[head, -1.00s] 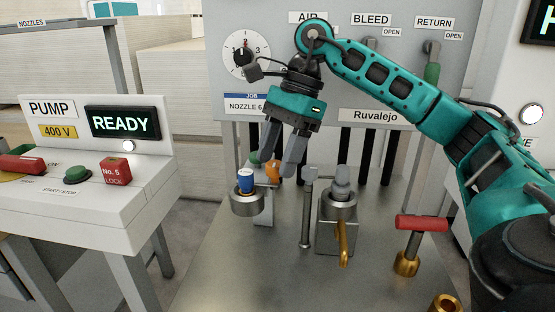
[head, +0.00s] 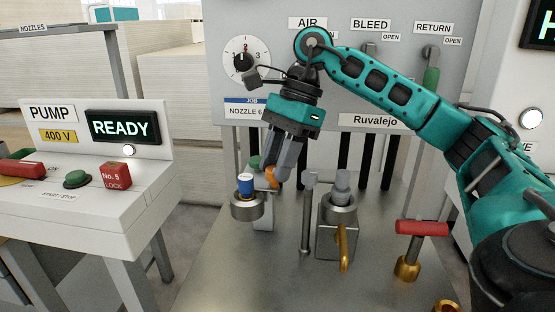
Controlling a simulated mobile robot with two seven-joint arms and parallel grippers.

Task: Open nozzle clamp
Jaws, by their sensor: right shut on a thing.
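My right gripper (head: 276,180) reaches down from the upper right, its dark fingers close together on an orange piece (head: 271,174). The fingers cover part of this piece, and its lower end is hidden. A blue-topped nozzle (head: 246,184) stands upright in a round grey holder (head: 247,208) just in front and to the left. A grey block (head: 336,240) with a metal ring, a grey knob on top and a brass lever (head: 343,247) pointing down stands to the right, apart from the gripper. I cannot tell which part is the nozzle clamp. My left gripper is out of view.
A thin grey post (head: 307,215) stands between the holder and the block. A green cap (head: 254,162) is behind the blue nozzle. A red T-handle (head: 421,228) stands on the right.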

